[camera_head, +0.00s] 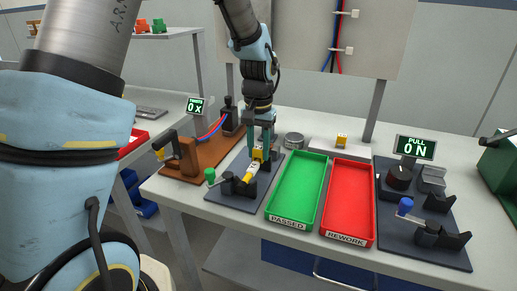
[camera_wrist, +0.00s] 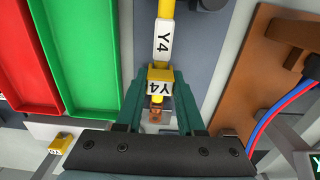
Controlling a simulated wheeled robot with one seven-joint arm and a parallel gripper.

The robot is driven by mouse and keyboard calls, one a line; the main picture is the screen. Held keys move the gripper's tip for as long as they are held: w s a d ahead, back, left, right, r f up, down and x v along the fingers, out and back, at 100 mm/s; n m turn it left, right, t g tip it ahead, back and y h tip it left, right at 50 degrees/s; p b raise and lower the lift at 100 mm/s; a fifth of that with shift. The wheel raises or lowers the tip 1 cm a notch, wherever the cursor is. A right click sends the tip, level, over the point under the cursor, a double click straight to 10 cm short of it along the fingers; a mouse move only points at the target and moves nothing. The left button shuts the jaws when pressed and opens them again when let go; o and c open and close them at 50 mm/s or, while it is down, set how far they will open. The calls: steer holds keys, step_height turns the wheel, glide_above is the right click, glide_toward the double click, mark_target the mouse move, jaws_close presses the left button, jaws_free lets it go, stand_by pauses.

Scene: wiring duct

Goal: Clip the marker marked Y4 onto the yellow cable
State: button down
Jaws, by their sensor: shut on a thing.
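My gripper (camera_head: 261,145) is shut on a yellow marker (camera_wrist: 159,83) with a white face reading Y4; the teal fingers (camera_wrist: 158,103) stand on either side of it. The yellow cable (camera_wrist: 166,9) bears a white Y4 label (camera_wrist: 164,40) beside the marker. Cable shows on both sides of the marker, with a copper-coloured tip on the near side, so the marker sits at the cable near its end. Whether it is fully clipped around the cable I cannot tell. In the head view the cable's labelled part (camera_head: 251,173) lies in a dark fixture (camera_head: 236,185).
A green PASSED tray (camera_head: 271,208) and a red REWORK tray (camera_head: 328,224) lie right of the fixture. Another yellow marker (camera_head: 341,137) rests on a pale block behind them. A brown stand (camera_head: 187,160) with red and blue cables is left. A pull tester display (camera_head: 415,148) reads 0 N.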

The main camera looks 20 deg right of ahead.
mark_target(259, 147)
steer(key=shift+f, duration=0.4)
steer(key=shift+c, duration=2.2)
jaws_free()
steer(key=shift+r, duration=0.1)
step_height(259, 147, up, 11)
steer(key=shift+f+b, duration=0.1)
steer(key=shift+b, duration=1)
